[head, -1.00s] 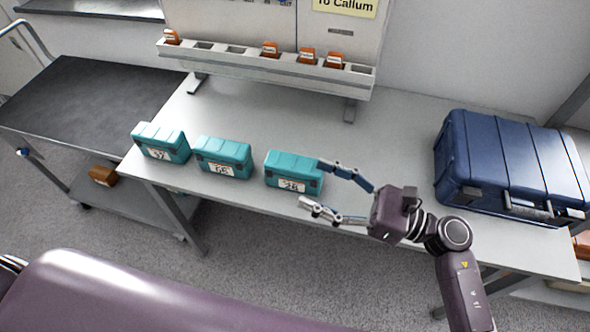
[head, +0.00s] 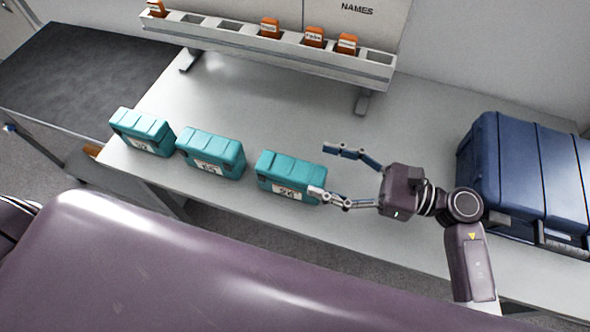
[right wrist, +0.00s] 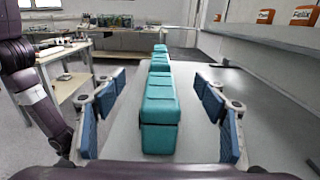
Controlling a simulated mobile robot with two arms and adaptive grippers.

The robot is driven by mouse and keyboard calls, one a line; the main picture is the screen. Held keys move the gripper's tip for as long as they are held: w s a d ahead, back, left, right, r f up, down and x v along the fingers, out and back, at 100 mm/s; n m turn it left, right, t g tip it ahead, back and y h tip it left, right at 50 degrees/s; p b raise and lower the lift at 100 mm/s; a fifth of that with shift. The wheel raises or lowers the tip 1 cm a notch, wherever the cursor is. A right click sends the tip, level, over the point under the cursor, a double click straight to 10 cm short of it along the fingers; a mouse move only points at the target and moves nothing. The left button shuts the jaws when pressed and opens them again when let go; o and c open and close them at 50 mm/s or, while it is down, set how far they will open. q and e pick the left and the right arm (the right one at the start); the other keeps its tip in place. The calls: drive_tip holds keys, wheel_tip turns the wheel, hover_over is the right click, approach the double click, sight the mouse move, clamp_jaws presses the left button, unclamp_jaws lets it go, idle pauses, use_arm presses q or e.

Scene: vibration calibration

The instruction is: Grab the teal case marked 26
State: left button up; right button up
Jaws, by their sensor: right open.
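Three teal cases stand in a row along the table's front edge. The rightmost case (head: 290,174) has a white label, blurred now, that read like 26 or 28 a second ago. The middle case (head: 211,152) and the left case (head: 142,131) carry labels too small to read surely. My right gripper (head: 330,170) is open and empty, just right of the rightmost case, its near finger close to the case's right end. In the right wrist view the nearest case (right wrist: 160,115) lies ahead between the spread fingers (right wrist: 160,118). My left gripper is out of view.
A grey table (head: 270,105) has clear room behind the cases. A dark blue trunk (head: 525,175) stands at the right. A slotted rack (head: 270,48) with several orange blocks stands at the back. A dark side table (head: 75,80) adjoins at the left.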

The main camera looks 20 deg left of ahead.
sight(291, 172)
wheel_tip(291, 172, down, 6)
drive_tip(key=b, duration=0.5)
drive_tip(key=shift+w, duration=0.15)
drive_tip(key=a+p, duration=0.1)
drive_tip(key=a, duration=0.6)
drive_tip(key=shift+w+a+r+p, duration=0.1)
drive_tip(key=shift+a+p, duration=0.2)
drive_tip(key=shift+p, duration=0.1)
drive_tip(key=shift+a, duration=0.15)
drive_tip(key=c, duration=1.7)
